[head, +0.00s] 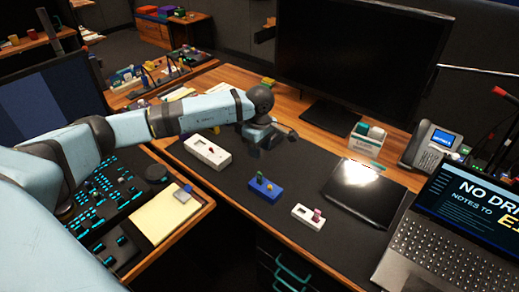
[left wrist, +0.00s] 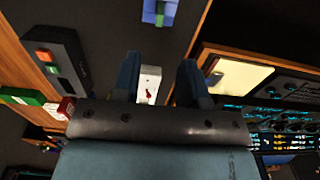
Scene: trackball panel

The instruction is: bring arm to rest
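My left arm reaches in from the left in the head view. Its gripper (head: 272,137) is over the dark desk mat (head: 285,220), to the right of a white panel (head: 207,152) with a small red part. In the left wrist view my left gripper (left wrist: 158,72) has its two fingers well apart. The white panel (left wrist: 149,82) shows between them, beyond the fingertips, and nothing appears gripped. A blue panel (head: 265,190) with yellow and green knobs and a small white panel (head: 308,216) with a pinkish part lie on the mat. My right gripper is not in view.
A large monitor (head: 355,60) stands behind the mat. A black tablet (head: 364,192), a phone (head: 436,146) and a laptop (head: 455,235) are to the right. A yellow notepad (head: 160,212) and lit consoles (head: 110,190) are at the left. Bare mat surrounds the small panels.

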